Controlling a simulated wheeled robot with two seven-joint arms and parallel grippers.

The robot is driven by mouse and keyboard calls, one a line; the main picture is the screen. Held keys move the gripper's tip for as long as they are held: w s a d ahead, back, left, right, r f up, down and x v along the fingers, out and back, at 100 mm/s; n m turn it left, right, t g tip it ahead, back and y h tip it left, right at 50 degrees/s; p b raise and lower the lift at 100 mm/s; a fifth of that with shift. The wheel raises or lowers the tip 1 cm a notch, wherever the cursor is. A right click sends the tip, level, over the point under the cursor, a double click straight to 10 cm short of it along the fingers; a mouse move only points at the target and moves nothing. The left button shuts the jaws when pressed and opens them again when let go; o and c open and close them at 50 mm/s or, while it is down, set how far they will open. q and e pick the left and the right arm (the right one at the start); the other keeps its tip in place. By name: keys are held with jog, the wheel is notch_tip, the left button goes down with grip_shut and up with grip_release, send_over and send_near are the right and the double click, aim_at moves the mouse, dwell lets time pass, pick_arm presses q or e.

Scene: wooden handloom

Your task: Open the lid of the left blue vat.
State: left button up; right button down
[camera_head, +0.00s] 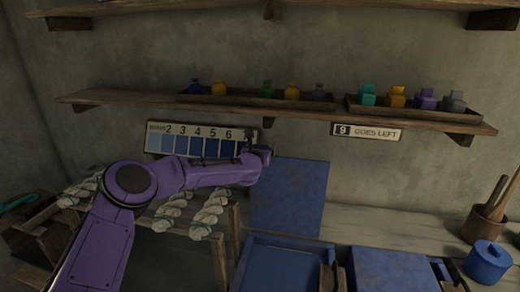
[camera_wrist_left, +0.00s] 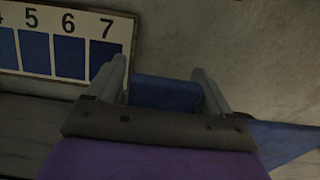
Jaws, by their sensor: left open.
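The left blue vat (camera_head: 285,266) stands at the bottom middle of the head view. Its blue lid (camera_head: 290,198) is raised, standing nearly upright at the vat's back, and the vat's top is uncovered. My left gripper (camera_head: 250,138) is near the lid's upper left corner, in front of the number chart. In the left wrist view its two fingers (camera_wrist_left: 160,85) are spread, with a blue surface, seemingly the lid (camera_wrist_left: 165,95), showing between them. I cannot tell whether they touch it. My right gripper is not in view.
A second blue vat (camera_head: 392,270) stands to the right with its top covered. A small blue lidded pot (camera_head: 488,262) is at the far right. A shelf (camera_head: 130,98) with small bottles runs above. White yarn skeins (camera_head: 210,212) hang at left beneath my arm.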

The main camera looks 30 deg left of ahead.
pick_arm(q)
jog(key=shift+s+d+f, duration=0.1)
jog(key=shift+d+f, duration=0.1)
jog(key=shift+f, duration=0.2)
jog(key=b+v, duration=0.3)
jog(key=v, duration=0.7)
jog(key=shift+s+a+r+b, duration=0.2)
jog(key=shift+s+r+b, duration=0.1)
jog(key=shift+r, duration=0.15)
